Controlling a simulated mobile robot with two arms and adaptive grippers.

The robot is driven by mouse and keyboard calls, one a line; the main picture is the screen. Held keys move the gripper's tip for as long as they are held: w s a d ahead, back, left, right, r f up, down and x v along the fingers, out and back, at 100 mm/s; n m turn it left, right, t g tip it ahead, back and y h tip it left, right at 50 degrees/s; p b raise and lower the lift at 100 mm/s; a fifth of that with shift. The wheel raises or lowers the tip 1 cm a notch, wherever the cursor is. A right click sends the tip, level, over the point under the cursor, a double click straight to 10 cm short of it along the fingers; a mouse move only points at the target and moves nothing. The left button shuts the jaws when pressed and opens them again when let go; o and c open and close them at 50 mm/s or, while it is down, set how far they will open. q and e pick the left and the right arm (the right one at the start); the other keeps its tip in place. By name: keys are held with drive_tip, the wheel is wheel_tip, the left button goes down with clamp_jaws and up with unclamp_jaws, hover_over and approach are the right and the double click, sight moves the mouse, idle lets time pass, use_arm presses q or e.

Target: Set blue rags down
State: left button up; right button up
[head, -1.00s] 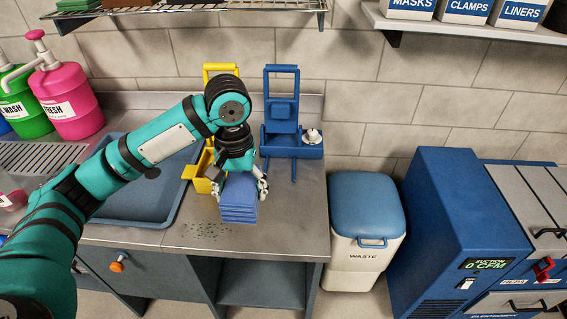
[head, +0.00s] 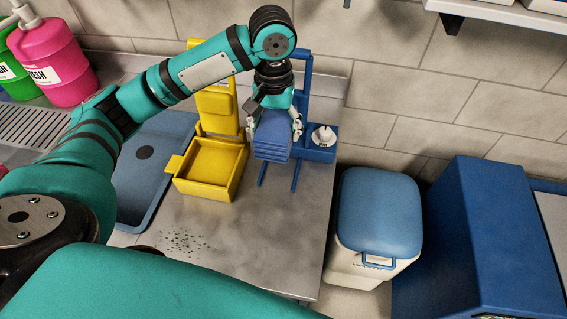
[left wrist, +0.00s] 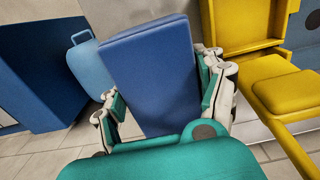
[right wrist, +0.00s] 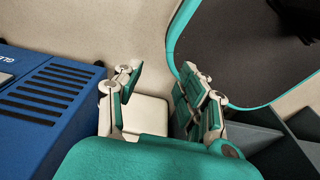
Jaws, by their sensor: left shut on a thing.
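The blue rags (head: 272,138) are a folded stack held by my left gripper (head: 273,122), a finger on each side. In the head view they hang in front of the blue stand (head: 318,150) at the back of the steel counter and hide part of it. In the left wrist view the stack (left wrist: 150,75) sits between the fingers. I cannot tell whether its underside touches anything. My right gripper (right wrist: 160,105) shows only in its own wrist view, open and empty, with its fingers apart.
A yellow stand with an empty tray (head: 210,168) is just left of the rags. A sink (head: 150,165) is further left. The front counter is clear except for dark specks (head: 185,242). A waste bin (head: 378,215) and blue machine (head: 490,240) stand right.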

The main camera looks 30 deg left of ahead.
use_arm(q)
drive_tip(key=f+p, duration=0.1)
drive_tip(key=f, duration=1.2)
drive_tip(key=shift+s, duration=0.2)
wheel_tip(320, 180, down, 2)
drive_tip(key=shift+f+p, duration=0.25)
drive_tip(key=shift+p, duration=0.1)
drive_tip(key=shift+f, duration=0.55)
use_arm(e)
drive_tip(key=shift+s+d+r, duration=0.1)
drive_tip(key=shift+s+r, duration=0.35)
drive_tip(key=shift+s, duration=0.3)
drive_tip(key=shift+s+d+r, duration=0.1)
drive_tip(key=shift+s+r, duration=0.35)
drive_tip(key=shift+s, duration=0.3)
use_arm(q)
drive_tip(key=o, duration=1.5)
use_arm(e)
drive_tip(key=shift+w+a, duration=0.1)
drive_tip(key=shift+w, duration=0.15)
